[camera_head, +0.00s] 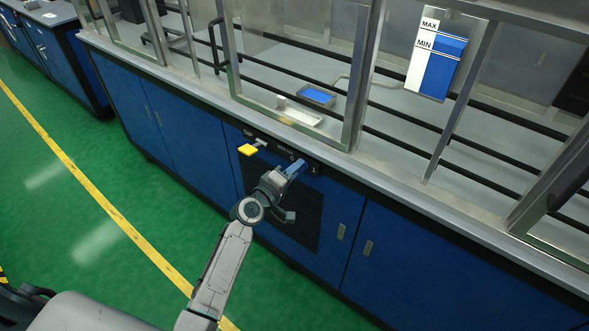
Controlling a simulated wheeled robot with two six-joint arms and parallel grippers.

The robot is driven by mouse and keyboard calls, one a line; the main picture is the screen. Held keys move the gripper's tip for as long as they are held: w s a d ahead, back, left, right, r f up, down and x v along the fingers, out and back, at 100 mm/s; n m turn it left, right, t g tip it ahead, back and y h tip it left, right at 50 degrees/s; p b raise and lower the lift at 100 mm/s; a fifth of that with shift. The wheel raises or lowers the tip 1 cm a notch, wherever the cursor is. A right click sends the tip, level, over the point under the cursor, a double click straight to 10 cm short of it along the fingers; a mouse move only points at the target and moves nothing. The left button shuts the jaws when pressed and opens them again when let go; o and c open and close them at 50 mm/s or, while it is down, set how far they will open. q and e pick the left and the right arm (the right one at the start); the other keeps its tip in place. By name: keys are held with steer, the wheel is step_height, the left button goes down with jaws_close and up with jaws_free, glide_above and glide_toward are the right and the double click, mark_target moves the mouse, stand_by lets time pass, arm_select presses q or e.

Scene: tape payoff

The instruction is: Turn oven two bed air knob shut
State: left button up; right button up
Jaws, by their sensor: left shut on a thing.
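A dark control strip (275,149) runs along the front of the bench, just under the counter edge. A yellow knob (248,150) sticks out at the strip's left part, with nothing touching it. A blue knob (295,168) sticks out further right on the strip. My left gripper (287,175) is at the blue knob and shut on it; the gripper's body partly hides the knob. The lettering beside the knobs is too small to read surely. My right gripper is not in view.
Blue cabinet doors with metal handles (341,231) and a dark grille are below the strip. The counter edge (400,178) and metal-framed glass panels rise above. A blue tray (318,95) and a MAX/MIN gauge (435,60) are behind them. Green floor is clear at left.

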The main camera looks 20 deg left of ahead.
arm_select(q)
steer(key=shift+r+n, duration=0.1)
steer(key=shift+n, duration=0.5)
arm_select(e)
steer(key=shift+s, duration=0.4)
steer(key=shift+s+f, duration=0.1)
arm_select(q)
steer(key=o, duration=1)
steer(key=shift+c, duration=0.2)
steer(key=v, duration=1)
steer(key=shift+s+a+b, duration=0.2)
steer(key=shift+s+b, duration=0.15)
steer(key=shift+b, duration=0.1)
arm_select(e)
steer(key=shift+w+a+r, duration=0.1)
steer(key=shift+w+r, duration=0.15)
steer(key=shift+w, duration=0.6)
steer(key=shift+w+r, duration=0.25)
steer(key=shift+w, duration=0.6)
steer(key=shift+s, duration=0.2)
